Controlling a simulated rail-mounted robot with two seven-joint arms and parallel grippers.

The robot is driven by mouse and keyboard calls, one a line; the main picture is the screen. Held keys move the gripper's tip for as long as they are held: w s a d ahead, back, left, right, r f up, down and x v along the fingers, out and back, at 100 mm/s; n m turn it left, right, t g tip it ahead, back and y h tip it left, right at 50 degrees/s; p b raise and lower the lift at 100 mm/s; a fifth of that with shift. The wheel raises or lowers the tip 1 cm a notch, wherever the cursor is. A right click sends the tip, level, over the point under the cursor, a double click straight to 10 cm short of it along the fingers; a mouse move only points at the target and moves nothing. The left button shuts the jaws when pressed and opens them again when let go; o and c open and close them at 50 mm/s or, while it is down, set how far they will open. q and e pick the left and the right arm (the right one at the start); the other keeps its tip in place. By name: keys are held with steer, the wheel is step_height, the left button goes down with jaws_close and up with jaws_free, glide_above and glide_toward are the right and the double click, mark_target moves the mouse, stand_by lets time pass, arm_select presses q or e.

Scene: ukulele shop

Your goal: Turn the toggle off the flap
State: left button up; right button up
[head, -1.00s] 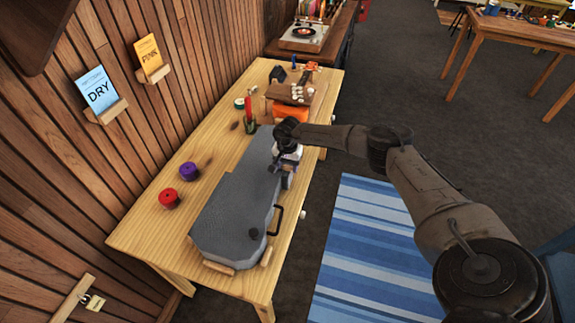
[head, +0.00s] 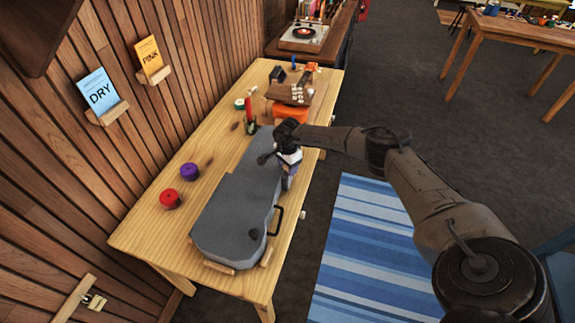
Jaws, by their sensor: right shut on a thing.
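A grey ukulele case (head: 232,205) lies closed on the wooden workbench, with a black handle (head: 276,220) on its right side. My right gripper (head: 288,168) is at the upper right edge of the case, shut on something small. The toggle and the flap are hidden behind my gripper and wrist, so I cannot make out how the toggle is turned. My left gripper is not in view.
The bench's right edge is close to my gripper.

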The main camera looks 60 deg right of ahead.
steer(key=m, duration=0.2)
steer(key=shift+r+m+p, duration=0.1)
steer(key=shift+m+p, duration=0.2)
steer(key=shift+m, duration=0.1)
steer(key=m, duration=0.2)
steer(key=shift+m+p, duration=0.35)
steer(key=shift+m, duration=0.05)
steer(key=m+p, duration=0.1)
steer(key=m, duration=0.3)
steer(key=shift+m, duration=0.3)
steer(key=shift+m+p, duration=0.45)
steer(key=shift+m, duration=0.25)
steer(key=o, duration=0.9)
steer(key=shift+o, duration=0.2)
